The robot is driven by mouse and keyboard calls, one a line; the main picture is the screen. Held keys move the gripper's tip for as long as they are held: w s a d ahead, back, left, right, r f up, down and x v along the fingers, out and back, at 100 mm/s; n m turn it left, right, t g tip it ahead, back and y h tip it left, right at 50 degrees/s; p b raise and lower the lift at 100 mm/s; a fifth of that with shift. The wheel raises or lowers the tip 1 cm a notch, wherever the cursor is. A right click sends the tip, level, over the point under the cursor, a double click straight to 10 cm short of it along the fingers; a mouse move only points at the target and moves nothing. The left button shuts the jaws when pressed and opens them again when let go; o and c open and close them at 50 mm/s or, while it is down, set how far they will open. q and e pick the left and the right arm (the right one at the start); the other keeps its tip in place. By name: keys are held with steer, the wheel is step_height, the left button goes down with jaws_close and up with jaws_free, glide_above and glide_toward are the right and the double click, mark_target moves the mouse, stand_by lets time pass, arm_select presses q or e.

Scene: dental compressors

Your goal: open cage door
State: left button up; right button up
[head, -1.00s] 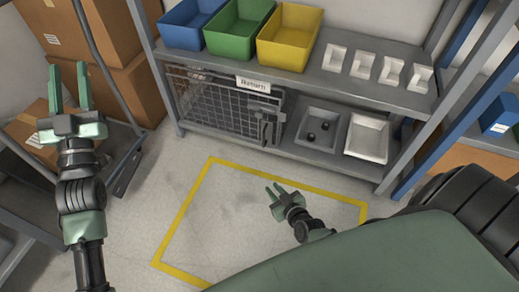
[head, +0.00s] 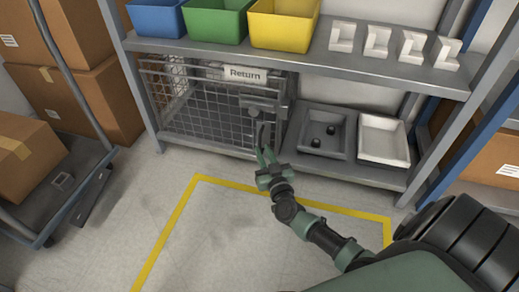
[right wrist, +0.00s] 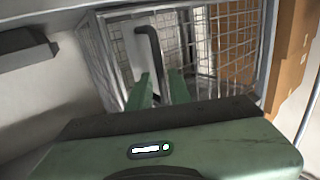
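The wire-mesh cage (head: 200,112) stands on the lower shelf, under a "Return" label (head: 244,74). Its mesh door looks shut. A grey latch block and a dark upright handle (head: 263,133) are at the door's right side. My right gripper (head: 266,156) is just in front of the handle's lower end. In the right wrist view the dark bent handle (right wrist: 154,60) rises between the two green fingers (right wrist: 160,92), which are apart. A gap shows on both sides of the bar, and contact cannot be made out. My left gripper is out of view.
Blue, green and yellow bins (head: 283,25) and several white holders sit on the upper shelf (head: 300,60). Right of the cage are a grey tray (head: 324,133) and a white tray (head: 383,140). A cart (head: 75,190) with boxes is at left.

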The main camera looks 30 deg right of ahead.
mark_target(260, 145)
steer(key=shift+b+x, duration=0.7)
steer(key=shift+x, duration=1.35)
jaws_close()
